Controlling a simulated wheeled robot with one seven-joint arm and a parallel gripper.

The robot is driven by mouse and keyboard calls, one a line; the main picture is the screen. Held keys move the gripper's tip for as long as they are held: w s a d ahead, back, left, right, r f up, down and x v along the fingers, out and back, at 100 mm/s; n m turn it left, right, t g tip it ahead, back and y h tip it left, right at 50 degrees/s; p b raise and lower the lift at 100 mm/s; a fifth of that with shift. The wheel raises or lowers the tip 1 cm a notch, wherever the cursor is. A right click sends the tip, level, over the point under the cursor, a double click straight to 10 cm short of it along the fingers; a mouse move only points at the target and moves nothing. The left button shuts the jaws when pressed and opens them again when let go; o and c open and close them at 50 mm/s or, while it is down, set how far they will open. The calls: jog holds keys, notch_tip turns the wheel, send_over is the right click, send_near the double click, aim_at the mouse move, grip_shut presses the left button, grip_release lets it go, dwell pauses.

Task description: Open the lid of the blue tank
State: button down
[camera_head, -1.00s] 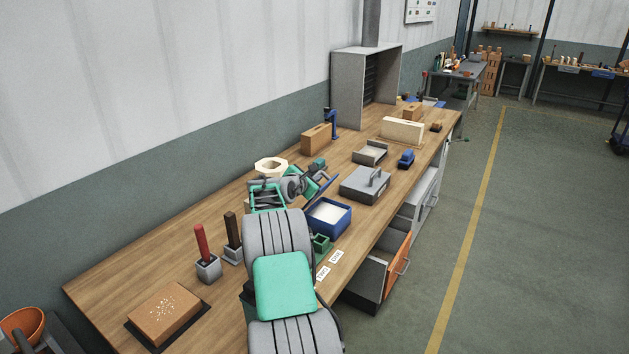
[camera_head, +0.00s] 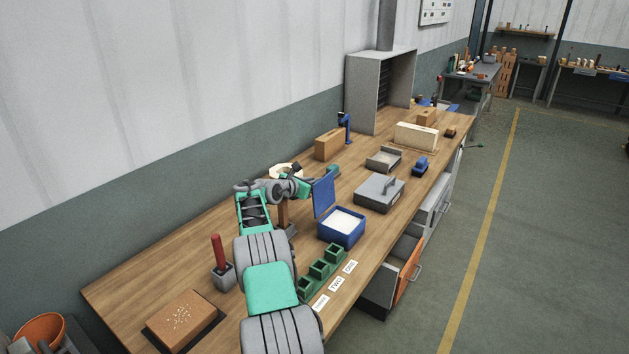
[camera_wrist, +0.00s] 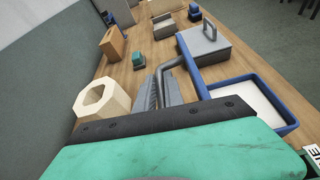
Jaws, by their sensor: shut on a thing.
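The blue tank (camera_head: 340,237) stands on the workbench with pale white contents showing inside. Its lid (camera_head: 324,196) is open and stands about upright along the tank's left edge. In the wrist view the lid is seen nearly edge-on as a narrow blue strip (camera_wrist: 191,66), with the tank's rim (camera_wrist: 277,96) to its right. My gripper (camera_head: 309,187) is at the lid's left side. In the wrist view its fingers (camera_wrist: 163,88) are shut on the lid's grey bent handle (camera_wrist: 173,63). The exact grip is partly hidden.
A grey box with a handle (camera_head: 379,194) stands just behind the tank. Green blocks (camera_head: 319,270) and white labels line the front edge. A cream hexagonal ring (camera_wrist: 103,98) lies left of my gripper. A red-handled tool (camera_head: 218,251) stands at the left.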

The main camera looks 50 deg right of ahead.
jog(key=shift+w+a+f, duration=0.1)
jog(key=shift+a+f, duration=0.05)
jog(key=shift+f, duration=0.5)
jog(key=shift+a+f, duration=0.15)
jog(key=shift+f, duration=0.5)
jog(key=c, duration=1.5)
grip_release()
jog(key=shift+o, duration=0.2)
jog(key=w+a+r+m+t+y+b, duration=0.1)
jog(key=w+a+r+m+t+y, duration=0.3)
jog(key=a, duration=0.8)
jog(key=w+a+r+m+g+b, duration=0.1)
jog(key=a+r, duration=0.5)
jog(key=a, duration=0.5)
jog(key=s+a+r+m+t+y, duration=0.2)
jog(key=a+m+y, duration=0.2)
jog(key=a, duration=1.3)
jog(key=s+a+f+m+g+y, duration=0.1)
jog(key=s+a+f+m+y, duration=0.2)
jog(key=s+a, duration=0.8)
jog(key=s+a+f+m+y, duration=0.2)
jog(key=s+a+f+m, duration=0.2)
jog(key=s+a, duration=0.7)
jog(key=a+m, duration=0.1)
jog(key=a, duration=0.3)
jog(key=shift+a+g+y, duration=0.15)
jog(key=shift+g+y, duration=0.25)
